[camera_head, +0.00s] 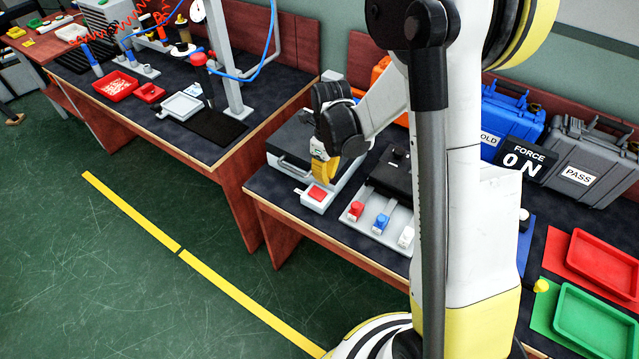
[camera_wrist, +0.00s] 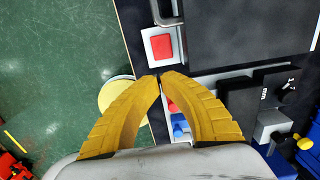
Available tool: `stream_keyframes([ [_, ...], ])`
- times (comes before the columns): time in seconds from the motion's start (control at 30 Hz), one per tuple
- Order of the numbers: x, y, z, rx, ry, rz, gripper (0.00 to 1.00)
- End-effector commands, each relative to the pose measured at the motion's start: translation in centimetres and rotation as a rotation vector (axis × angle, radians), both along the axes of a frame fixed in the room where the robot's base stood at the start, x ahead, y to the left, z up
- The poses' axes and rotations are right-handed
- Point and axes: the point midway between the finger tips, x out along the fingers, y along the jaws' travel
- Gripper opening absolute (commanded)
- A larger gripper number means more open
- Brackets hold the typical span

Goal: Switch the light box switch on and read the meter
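A red square switch (camera_head: 317,193) sits on a small white housing at the front of a grey lidded box (camera_head: 293,141), which I take as the light box. In the wrist view the switch (camera_wrist: 161,46) lies just beyond my fingertips. My gripper (camera_head: 324,176) has yellow fingers pointing down close to the switch; touching cannot be told. The fingertips (camera_wrist: 163,77) meet in the wrist view, shut with nothing between them. A black meter (camera_head: 523,159) on the right reads "FORCE 0 N". Whether the switch is on or off cannot be told.
A stand with red, blue and white pieces (camera_head: 381,222) is right of the switch. Blue and grey cases (camera_head: 588,163) stand behind. Red (camera_head: 607,263) and green (camera_head: 597,318) trays lie at right.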

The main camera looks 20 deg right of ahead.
Motion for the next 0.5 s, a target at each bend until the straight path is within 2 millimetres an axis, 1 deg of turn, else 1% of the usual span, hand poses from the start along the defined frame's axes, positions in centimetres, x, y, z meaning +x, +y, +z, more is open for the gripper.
stream_keyframes([
  [0.03,-0.1,-0.1,1.5,0.0,0.0,-0.001,0.0],
  [0.1,-0.3,-0.2,2.8,0.0,0.0,-0.001,0.0],
  [0.2,-0.5,-0.4,4.2,0.0,0.0,0.0,0.0],
  [0.33,-0.6,-0.5,5.3,0.0,0.0,0.0,0.0],
  [0.5,-0.6,-0.5,5.6,0.0,0.0,0.0,0.0],
])
